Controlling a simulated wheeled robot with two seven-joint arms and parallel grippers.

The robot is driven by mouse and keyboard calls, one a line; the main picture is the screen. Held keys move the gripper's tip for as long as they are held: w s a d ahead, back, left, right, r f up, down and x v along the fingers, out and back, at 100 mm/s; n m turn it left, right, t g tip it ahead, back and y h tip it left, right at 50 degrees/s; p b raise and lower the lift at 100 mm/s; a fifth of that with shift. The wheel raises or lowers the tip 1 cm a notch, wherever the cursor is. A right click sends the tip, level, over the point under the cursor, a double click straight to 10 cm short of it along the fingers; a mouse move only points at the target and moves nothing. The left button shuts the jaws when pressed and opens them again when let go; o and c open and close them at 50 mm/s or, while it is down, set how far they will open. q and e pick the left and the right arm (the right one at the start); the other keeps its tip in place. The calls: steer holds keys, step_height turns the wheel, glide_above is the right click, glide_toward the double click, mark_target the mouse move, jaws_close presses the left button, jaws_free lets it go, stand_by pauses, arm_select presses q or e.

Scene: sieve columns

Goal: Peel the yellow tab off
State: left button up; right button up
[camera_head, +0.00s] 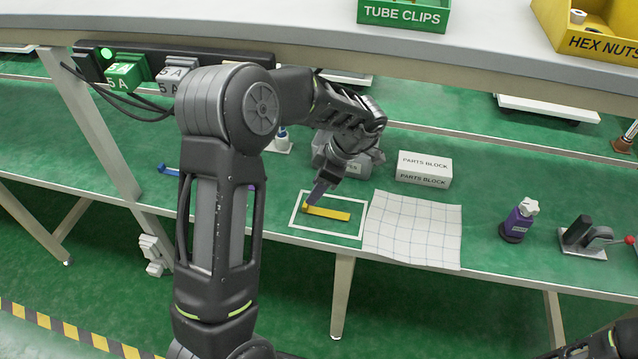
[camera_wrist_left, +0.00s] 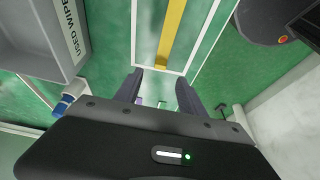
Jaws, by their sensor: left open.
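The yellow tab (camera_head: 330,214) is a long flat strip lying inside a white-outlined rectangle on the green bench. It also shows in the left wrist view (camera_wrist_left: 173,30), running from the top edge down to near my fingertips. My left gripper (camera_head: 315,198) reaches in from the left, its fingers pointing down at the strip's left end and covering a little of it. In the left wrist view my left gripper (camera_wrist_left: 160,80) is open, with its two dark fingers apart and nothing seen between them but green surface. Whether a finger touches the strip cannot be told. My right gripper is not seen.
A white gridded sheet (camera_head: 412,230) lies right of the outline. A parts block box (camera_head: 424,168) stands behind it. A grey used-wipes bin (camera_wrist_left: 40,35) is close by in the left wrist view. A purple bottle (camera_head: 517,222) and a red-handled clamp (camera_head: 585,238) stand farther right.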

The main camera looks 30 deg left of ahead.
mark_target(326, 211)
arm_select(q)
steer(key=x, duration=0.7)
steer(key=shift+r, duration=0.1)
jaws_close()
stand_by(0.8)
stand_by(0.3)
